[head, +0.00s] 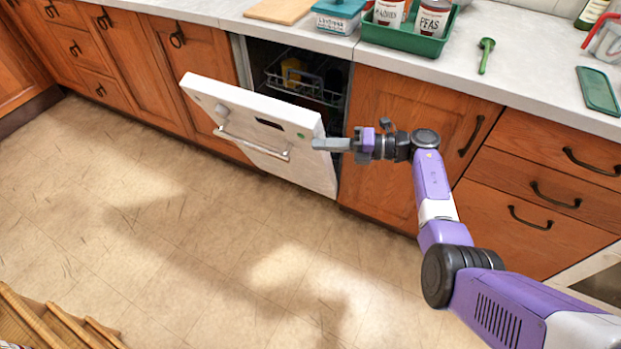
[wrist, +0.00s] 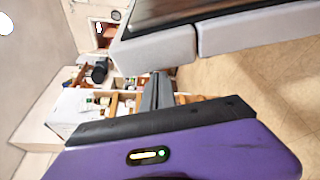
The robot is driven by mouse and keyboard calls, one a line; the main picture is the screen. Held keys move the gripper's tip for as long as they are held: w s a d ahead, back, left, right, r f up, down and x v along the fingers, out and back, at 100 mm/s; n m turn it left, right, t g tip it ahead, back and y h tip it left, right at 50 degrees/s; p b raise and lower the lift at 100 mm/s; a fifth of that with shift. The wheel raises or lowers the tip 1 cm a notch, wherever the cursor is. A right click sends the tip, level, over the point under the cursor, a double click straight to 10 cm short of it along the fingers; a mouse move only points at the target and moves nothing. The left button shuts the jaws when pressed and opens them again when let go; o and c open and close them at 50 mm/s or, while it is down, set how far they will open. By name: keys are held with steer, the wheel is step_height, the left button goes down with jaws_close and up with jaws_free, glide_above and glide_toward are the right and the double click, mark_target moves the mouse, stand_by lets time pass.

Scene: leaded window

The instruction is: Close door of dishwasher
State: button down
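The white dishwasher door (head: 255,120) is partly open, tilted outward from the opening, with a bar handle (head: 252,144) across its front face. My gripper (head: 322,144) is at the right side of the door near its upper right corner; I cannot tell if it touches. Its grey fingers look shut together and hold nothing that I can see. In the wrist view, the fingers (wrist: 156,92) show close together beyond the purple gripper body. Inside the dishwasher, a rack (head: 305,88) and a yellow item (head: 293,72) show; the lower interior is hidden by the door.
Wooden cabinets flank the dishwasher. The counter (head: 535,70) above holds a green tray (head: 405,38) with cans, a blue-lidded box (head: 338,16), a green spoon (head: 486,54) and a cutting board (head: 280,10). A slatted wooden object (head: 45,325) stands at the lower left. The floor before the door is clear.

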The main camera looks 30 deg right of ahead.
steer(key=w+d+r+m+b, duration=0.1)
steer(key=w+d+r+b, duration=0.2)
steer(key=d, duration=0.3)
steer(key=shift+w+d+y+b, duration=0.35)
steer(key=shift+w+y+b, duration=0.05)
steer(key=shift+w+b, duration=0.4)
steer(key=shift+a, duration=0.1)
